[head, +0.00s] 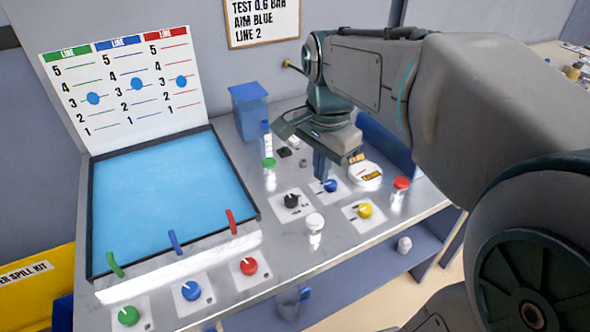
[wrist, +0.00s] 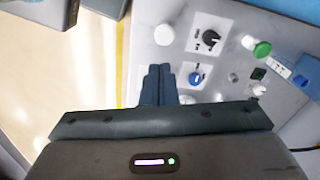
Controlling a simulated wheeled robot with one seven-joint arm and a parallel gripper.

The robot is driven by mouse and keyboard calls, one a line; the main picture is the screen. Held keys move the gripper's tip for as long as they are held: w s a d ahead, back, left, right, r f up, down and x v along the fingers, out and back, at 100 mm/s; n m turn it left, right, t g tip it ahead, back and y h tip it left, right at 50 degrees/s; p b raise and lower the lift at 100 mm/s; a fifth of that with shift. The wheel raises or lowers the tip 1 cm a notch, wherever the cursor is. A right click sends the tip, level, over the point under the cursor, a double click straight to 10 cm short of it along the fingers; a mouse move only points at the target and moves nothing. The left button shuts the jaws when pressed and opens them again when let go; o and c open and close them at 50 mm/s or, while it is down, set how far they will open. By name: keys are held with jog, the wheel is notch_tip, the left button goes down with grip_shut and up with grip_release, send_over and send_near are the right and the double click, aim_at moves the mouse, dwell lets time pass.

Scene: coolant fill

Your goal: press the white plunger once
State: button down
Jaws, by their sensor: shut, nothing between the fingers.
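The white plunger (head: 315,224) is an upright cylinder with a white cap near the front edge of the bench, right of centre. In the wrist view what appears to be the same white cap (wrist: 163,34) is beyond my fingertips, at the top. My gripper (head: 321,176) is shut and empty, pointing down near the blue knob (head: 330,186). It is behind the white plunger and apart from it. In the wrist view my closed fingers (wrist: 158,68) are beside the blue knob (wrist: 195,78).
A black knob (head: 291,201) and a yellow knob (head: 365,210) flank the white plunger. A green-capped cylinder (head: 268,165) and a red-capped cylinder (head: 400,187) stand nearby. A blue-filled tray (head: 91,230) is at left; a blue container (head: 249,108) stands at the back.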

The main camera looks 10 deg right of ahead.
aim_at(315, 220)
jog(key=m, duration=0.1)
jog(key=w+m, duration=0.1)
jog(key=w+m+b, duration=0.1)
jog(key=shift+w+f+g, duration=0.15)
jog(key=shift+f+g, duration=0.1)
jog(key=shift+g, duration=0.15)
jog(key=shift+f, duration=0.1)
notch_tip(315, 220, down, 14)
jog(key=shift+r, duration=0.1)
dwell(0.3)
notch_tip(315, 220, down, 3)
jog(key=shift+b, duration=1.2)
